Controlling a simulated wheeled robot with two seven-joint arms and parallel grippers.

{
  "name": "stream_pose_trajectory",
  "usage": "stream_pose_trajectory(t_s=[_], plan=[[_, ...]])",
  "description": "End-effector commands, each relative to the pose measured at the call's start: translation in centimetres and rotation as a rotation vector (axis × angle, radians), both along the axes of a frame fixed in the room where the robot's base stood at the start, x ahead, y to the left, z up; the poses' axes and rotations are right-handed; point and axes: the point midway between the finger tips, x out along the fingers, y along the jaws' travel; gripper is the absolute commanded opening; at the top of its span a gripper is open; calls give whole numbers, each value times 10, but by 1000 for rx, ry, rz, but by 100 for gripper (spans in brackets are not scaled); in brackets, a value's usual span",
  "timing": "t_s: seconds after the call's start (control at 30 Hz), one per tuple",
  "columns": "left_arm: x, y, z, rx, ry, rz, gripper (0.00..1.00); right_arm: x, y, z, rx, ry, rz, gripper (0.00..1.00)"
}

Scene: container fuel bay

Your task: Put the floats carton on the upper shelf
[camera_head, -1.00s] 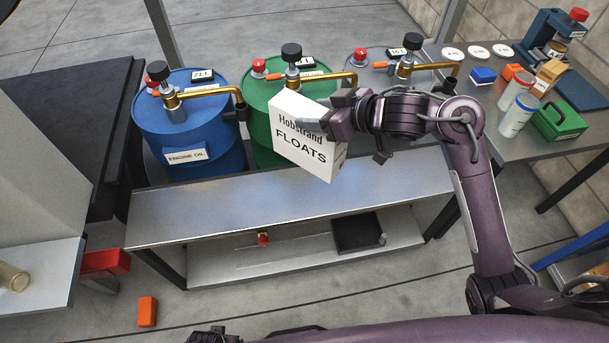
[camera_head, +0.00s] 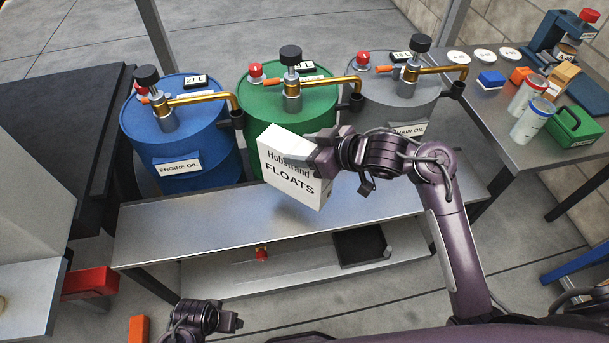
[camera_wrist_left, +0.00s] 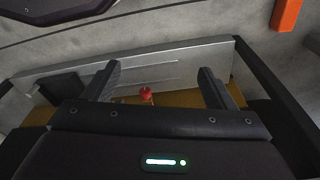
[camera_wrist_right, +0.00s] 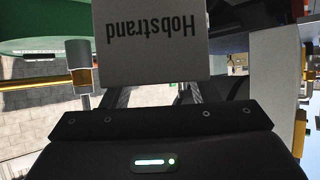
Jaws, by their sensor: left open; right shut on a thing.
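The white floats carton (camera_head: 287,180), lettered "Hobstrand FLOATS", is held in the air above the metal bench in front of the green drum. My right gripper (camera_head: 322,158) is shut on its right side. In the right wrist view the carton (camera_wrist_right: 150,50) sits between the fingers, its "Hobstrand" lettering upside down. My left gripper (camera_head: 232,322) is low at the bottom of the head view, open and empty. The bench has a bare upper shelf (camera_head: 190,228) and a lower shelf (camera_head: 215,285). I cannot tell whether this is the upper shelf meant.
Blue (camera_head: 190,135), green (camera_head: 262,112) and grey (camera_head: 380,95) drums with pumps stand behind the bench. A black tray (camera_head: 360,247) and a red knob (camera_head: 262,254) show low on the bench. The right table (camera_head: 505,135) holds cans and boxes. A pale cabinet (camera_head: 30,200) stands left.

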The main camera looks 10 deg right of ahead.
Motion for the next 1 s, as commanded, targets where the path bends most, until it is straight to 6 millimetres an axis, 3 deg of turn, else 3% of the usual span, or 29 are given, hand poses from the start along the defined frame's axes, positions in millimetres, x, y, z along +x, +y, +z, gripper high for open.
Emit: stream_pose_trajectory(t_s=[0.13,0.63,1.0], plan=[[2,-5,26,-2,7,-12,78,0,0,-27,5,-2,-1,0],[-1,-9,79,-1,21,-34,78,1,0,-73,5,-4,-1,0],[-3,-9,88,1,26,-36,78,1,0,-77,4,-6,-1,0]])
